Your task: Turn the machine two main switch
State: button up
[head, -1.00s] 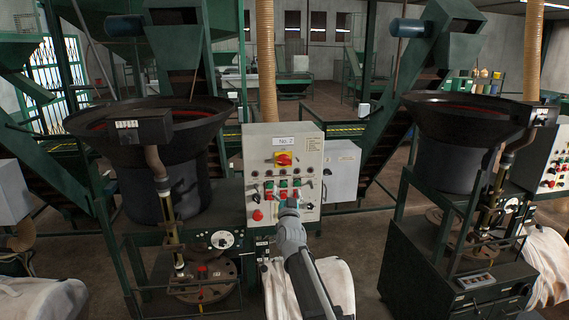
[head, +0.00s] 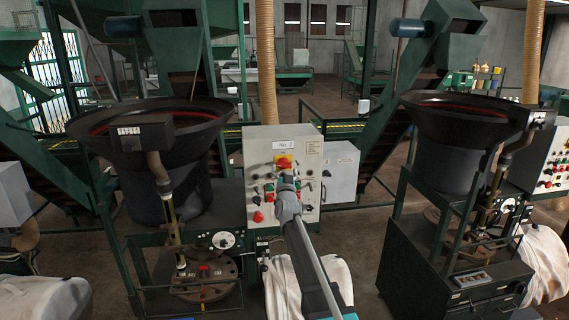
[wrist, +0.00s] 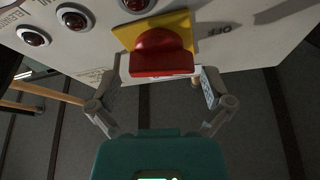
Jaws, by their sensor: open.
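The machine two main switch (head: 284,162) is a red knob on a yellow plate, high on the pale control box (head: 308,205) under a "No. 2" label (head: 285,145). In the wrist view the red knob (wrist: 160,52) is at the top centre, with "OFF" lettering on the panel to its right. My gripper (wrist: 162,82) is open. Its two fingers flank the knob's near end in the picture; no contact shows. In the head view my gripper (head: 287,184) is just below the switch and hides some buttons.
Red indicator lamps (wrist: 73,18) line the panel left of the switch in the wrist view. A red emergency button (head: 258,217) sits lower left on the box. Black hoppers (head: 150,140) stand left and right (head: 465,115). A white bag (head: 335,285) hangs below my arm.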

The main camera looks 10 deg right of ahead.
jog(key=shift+x, duration=1.05)
jog(key=c, duration=0.9)
jog(key=shift+n, duration=0.4)
jog(key=shift+n+y, duration=1.2)
jog(key=shift+n, duration=0.6)
